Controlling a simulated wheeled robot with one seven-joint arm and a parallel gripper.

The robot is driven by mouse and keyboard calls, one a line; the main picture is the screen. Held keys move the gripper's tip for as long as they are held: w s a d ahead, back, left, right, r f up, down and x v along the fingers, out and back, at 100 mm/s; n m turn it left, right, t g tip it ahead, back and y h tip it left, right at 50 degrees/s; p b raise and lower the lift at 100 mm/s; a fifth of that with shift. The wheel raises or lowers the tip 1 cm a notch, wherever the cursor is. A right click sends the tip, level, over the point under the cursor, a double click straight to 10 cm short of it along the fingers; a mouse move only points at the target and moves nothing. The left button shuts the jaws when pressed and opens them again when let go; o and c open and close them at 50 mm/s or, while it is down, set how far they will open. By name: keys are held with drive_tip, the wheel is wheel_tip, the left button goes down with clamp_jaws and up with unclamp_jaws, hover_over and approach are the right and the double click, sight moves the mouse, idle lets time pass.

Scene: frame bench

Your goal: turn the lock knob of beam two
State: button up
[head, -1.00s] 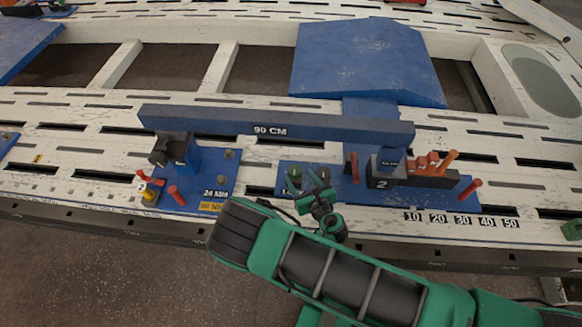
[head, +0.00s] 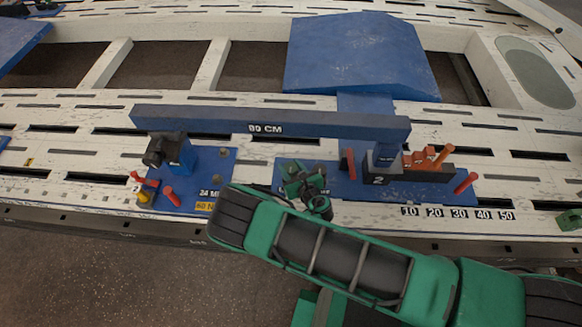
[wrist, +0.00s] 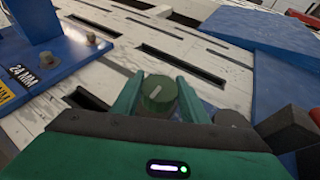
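Beam two is a long blue beam (head: 200,119) marked in CM, raised over the bench. Its right support stands at a black block marked 2 (head: 379,181) on a blue base plate (head: 335,188). The lock knob (wrist: 158,94) is a round dark green knob with a pale line on top, slanting up to the right in the wrist view. My gripper (wrist: 160,80) is open, with one green finger on each side of the knob; small gaps seem to remain. In the head view my gripper (head: 305,181) is over the base plate's left end and hides the knob.
A left blue plate (head: 215,180) carries a black clamp (head: 165,149), red pegs and a yellow part. Red blocks and an orange lever (head: 441,157) stand right of the 2 block. Numbers 10 to 50 line the bench edge. A slotted white bench (head: 80,160) surrounds these.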

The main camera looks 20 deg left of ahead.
drive_tip(key=shift+m+t+h, duration=0.3)
drive_tip(key=m+t+h, duration=0.2)
drive_tip(key=m+h, duration=0.1)
drive_tip(key=shift+s+m+h, duration=0.1)
drive_tip(key=shift+m+h, duration=0.3)
drive_tip(key=m+h, duration=0.4)
drive_tip(key=h, duration=0.1)
drive_tip(key=shift+m+t, duration=0.3)
drive_tip(key=m+g+h, duration=0.1)
drive_tip(key=m+h, duration=0.3)
drive_tip(key=shift+f+h, duration=0.1)
drive_tip(key=shift+h, duration=0.3)
drive_tip(key=shift+m+g+h, duration=1.7)
drive_tip(key=shift+m+h, duration=0.5)
drive_tip(key=shift+m, duration=0.1)
drive_tip(key=shift+a, duration=0.1)
drive_tip(key=o, duration=1.1)
drive_tip(key=shift+c, duration=0.2)
